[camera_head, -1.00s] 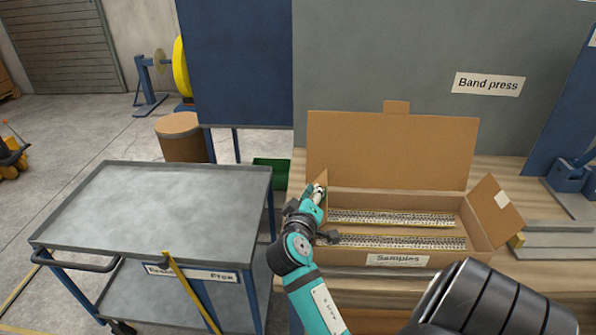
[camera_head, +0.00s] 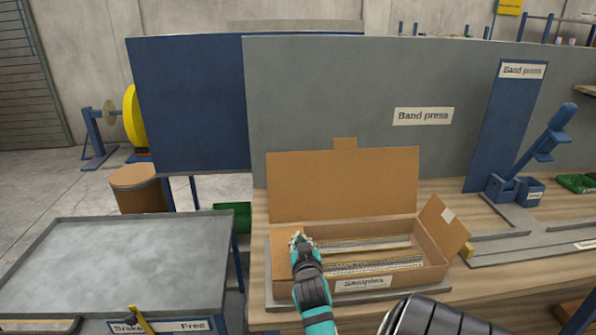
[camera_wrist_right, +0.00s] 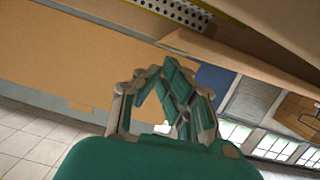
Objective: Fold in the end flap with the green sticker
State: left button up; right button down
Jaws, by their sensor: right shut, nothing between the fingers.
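The open cardboard box labelled Samples (camera_head: 365,283) sits on the bench, with strips of parts (camera_head: 375,265) inside. Its back lid (camera_head: 343,185) stands up. The right end flap (camera_head: 442,226) leans outward and carries a whitish sticker. At the left end, a brown flap surface (camera_head: 284,242) shows beside my right gripper (camera_head: 297,238); its exact angle is hard to tell. I see no green sticker. My right gripper is shut and empty at the box's left end. In the wrist view its fingers (camera_wrist_right: 160,75) are near cardboard (camera_wrist_right: 60,55). My left gripper is not in view.
A grey-topped cart (camera_head: 110,265) stands left of the bench. A grey panel (camera_head: 330,110) rises behind the box. A blue lever press (camera_head: 520,185) and long metal rails (camera_head: 540,240) are on the right.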

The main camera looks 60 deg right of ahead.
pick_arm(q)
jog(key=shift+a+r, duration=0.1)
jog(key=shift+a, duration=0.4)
pick_arm(e)
jog(key=shift+s+d+f+m, duration=0.15)
jog(key=shift+f+m, duration=0.35)
jog(key=shift+f, duration=0.05)
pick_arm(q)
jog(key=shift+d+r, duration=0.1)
pick_arm(e)
jog(key=shift+r, duration=0.1)
